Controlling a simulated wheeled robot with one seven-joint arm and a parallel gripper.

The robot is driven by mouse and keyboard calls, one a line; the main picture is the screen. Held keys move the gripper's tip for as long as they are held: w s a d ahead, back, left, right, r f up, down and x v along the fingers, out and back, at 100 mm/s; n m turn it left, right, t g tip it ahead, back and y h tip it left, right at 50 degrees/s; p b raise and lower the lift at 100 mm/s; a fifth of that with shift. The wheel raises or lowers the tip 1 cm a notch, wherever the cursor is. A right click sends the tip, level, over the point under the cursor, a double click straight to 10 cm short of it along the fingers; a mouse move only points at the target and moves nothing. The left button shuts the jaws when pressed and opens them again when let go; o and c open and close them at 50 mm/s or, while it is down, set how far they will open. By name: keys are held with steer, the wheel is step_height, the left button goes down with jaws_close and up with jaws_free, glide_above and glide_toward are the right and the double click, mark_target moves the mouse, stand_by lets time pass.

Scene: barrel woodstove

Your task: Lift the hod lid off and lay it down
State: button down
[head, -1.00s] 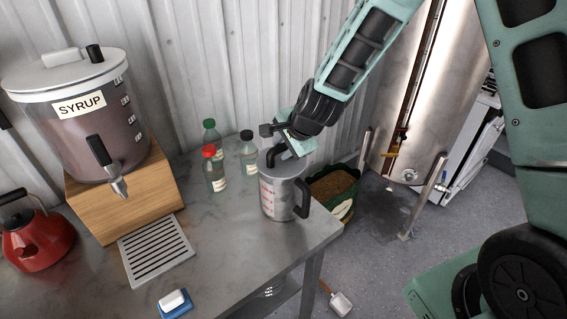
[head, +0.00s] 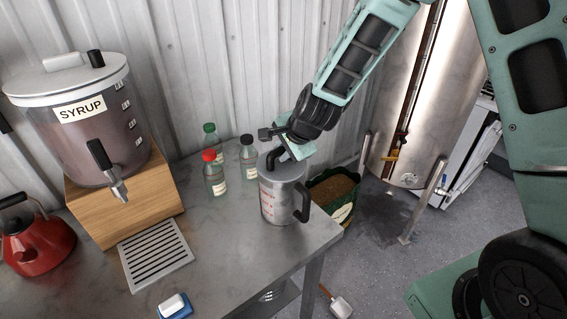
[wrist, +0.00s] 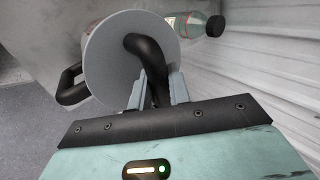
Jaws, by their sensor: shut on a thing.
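A steel jug (head: 278,204) with red markings and a black side handle stands upright near the table's right end. A grey round lid (head: 268,169) with a black curved handle is at its top; I cannot tell if there is a small gap under it. I see no other lidded vessel that looks like a hod. My gripper (head: 283,151) is shut on the lid's handle from above. In the wrist view the lid (wrist: 105,62) is a grey disc, its black handle (wrist: 148,62) between my fingertips (wrist: 156,92). The disc hides most of the jug.
Several small bottles (head: 214,178) stand behind and left of the jug. A syrup dispenser (head: 85,140) on a wooden block, a slatted drip tray (head: 155,255), a red kettle (head: 38,243) and a blue-white sponge (head: 174,306) lie further left. The table's (head: 235,255) front middle is clear.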

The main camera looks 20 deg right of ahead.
mark_target(283, 148)
steer(key=shift+r+p, duration=0.45)
steer(key=shift+r, duration=0.25)
steer(key=shift+r, duration=0.15)
steer(key=shift+r+p, duration=2.1)
steer(key=shift+r, duration=0.35)
steer(key=shift+s+f, duration=0.1)
